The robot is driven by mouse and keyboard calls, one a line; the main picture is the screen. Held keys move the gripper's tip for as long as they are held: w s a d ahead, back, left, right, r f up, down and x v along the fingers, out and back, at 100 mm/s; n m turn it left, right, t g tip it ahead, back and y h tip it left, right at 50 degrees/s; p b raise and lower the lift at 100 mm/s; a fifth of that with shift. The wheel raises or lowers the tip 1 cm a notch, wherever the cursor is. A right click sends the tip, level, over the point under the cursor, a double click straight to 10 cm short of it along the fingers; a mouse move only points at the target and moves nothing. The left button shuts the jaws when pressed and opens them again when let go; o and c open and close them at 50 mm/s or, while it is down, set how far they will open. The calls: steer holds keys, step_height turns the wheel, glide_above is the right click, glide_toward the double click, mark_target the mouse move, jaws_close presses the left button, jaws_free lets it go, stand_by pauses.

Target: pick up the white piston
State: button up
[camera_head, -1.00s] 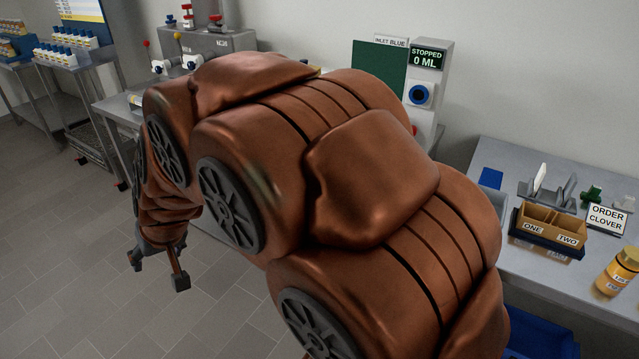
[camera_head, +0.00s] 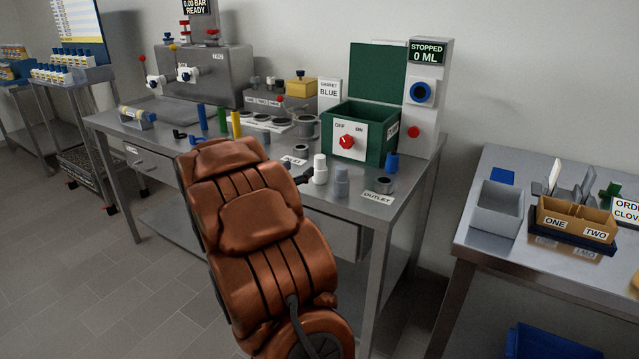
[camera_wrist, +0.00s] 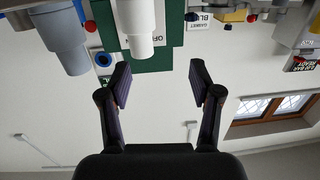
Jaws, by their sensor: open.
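The white piston (camera_head: 320,169) stands upright near the front edge of the steel bench, just left of a grey piston (camera_head: 341,182). In the wrist view, which is upside down, the white piston (camera_wrist: 137,18) hangs from the top edge, left of centre. The grey piston (camera_wrist: 62,38) is further left there. My gripper (camera_wrist: 160,83) is open, with nothing between its fingers. The white piston lies beyond the fingertips, nearer the left finger. In the head view my gripper (camera_head: 304,175) shows as a small dark part just left of the white piston, mostly hidden by my arm.
A green box with a red knob (camera_head: 347,142) stands behind the pistons. A ring at the outlet label (camera_head: 384,185) and a blue cylinder (camera_head: 392,162) are to the right. Coloured cylinders (camera_head: 235,124) stand left. A second table (camera_head: 475,236) holds trays.

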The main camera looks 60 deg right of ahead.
mark_target(317, 162)
steer(key=shift+s+d+f+m+g+h, duration=0.15)
steer(key=shift+s+d+g, duration=0.2)
steer(key=shift+s+g, duration=0.1)
steer(key=shift+s+d+f+m+g+h, duration=0.1)
steer(key=shift+s+d+m+g+h, duration=0.05)
steer(key=shift+s+d+g, duration=0.25)
steer(key=shift+s+d, duration=0.15)
steer(key=shift+d, duration=0.1)
steer(key=shift+d+r, duration=0.15)
steer(key=shift+d, duration=1.6)
steer(key=shift+d+r, duration=0.15)
steer(key=shift+d, duration=1.55)
jaws_close()
